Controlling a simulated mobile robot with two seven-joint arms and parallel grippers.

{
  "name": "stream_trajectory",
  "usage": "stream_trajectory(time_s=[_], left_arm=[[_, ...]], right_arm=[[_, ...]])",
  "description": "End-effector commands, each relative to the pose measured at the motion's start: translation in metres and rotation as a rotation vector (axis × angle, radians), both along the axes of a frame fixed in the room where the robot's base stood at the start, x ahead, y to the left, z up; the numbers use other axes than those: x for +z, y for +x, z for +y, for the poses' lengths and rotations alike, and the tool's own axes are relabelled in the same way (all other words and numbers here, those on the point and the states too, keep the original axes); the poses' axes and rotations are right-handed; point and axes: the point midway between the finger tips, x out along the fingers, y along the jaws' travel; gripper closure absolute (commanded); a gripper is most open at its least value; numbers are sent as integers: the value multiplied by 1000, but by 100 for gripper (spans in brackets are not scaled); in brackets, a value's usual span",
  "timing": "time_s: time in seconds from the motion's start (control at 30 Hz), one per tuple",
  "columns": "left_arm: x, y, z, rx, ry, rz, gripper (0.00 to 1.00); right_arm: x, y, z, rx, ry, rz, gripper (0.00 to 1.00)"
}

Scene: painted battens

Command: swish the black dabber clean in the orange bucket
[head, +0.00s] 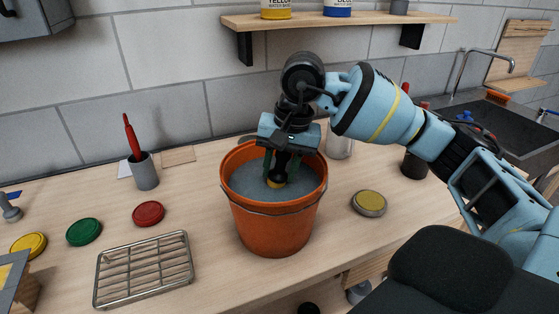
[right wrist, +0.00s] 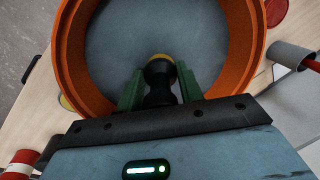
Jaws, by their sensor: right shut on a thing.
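The orange bucket (head: 272,222) stands on the wooden counter with grey liquid inside. My right gripper (head: 281,165) points down into the bucket's mouth, its green fingers inside the rim. It is shut on the black dabber (right wrist: 158,82), which hangs down with its yellowish end (head: 276,183) at the liquid. How deep that end sits I cannot tell. In the right wrist view the bucket (right wrist: 245,45) surrounds the dabber, which is apart from the wall. My left gripper is not in view.
A wire rack (head: 144,268) lies left of the bucket. Green (head: 84,232), red (head: 148,213) and yellow (head: 28,245) lids lie near it. A grey cup (head: 146,172) holds a red-handled tool. A shelf (head: 340,20) hangs above.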

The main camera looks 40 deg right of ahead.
Motion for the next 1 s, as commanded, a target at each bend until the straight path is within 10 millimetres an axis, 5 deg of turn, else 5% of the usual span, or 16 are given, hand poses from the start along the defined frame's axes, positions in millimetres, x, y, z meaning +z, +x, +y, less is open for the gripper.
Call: stream_trajectory(time_s=[0.4,1.0], left_arm=[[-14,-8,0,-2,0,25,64],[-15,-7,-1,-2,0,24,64]], right_arm=[[-25,3,4,1,0,2,86],[-28,5,4,0,0,0,86]])
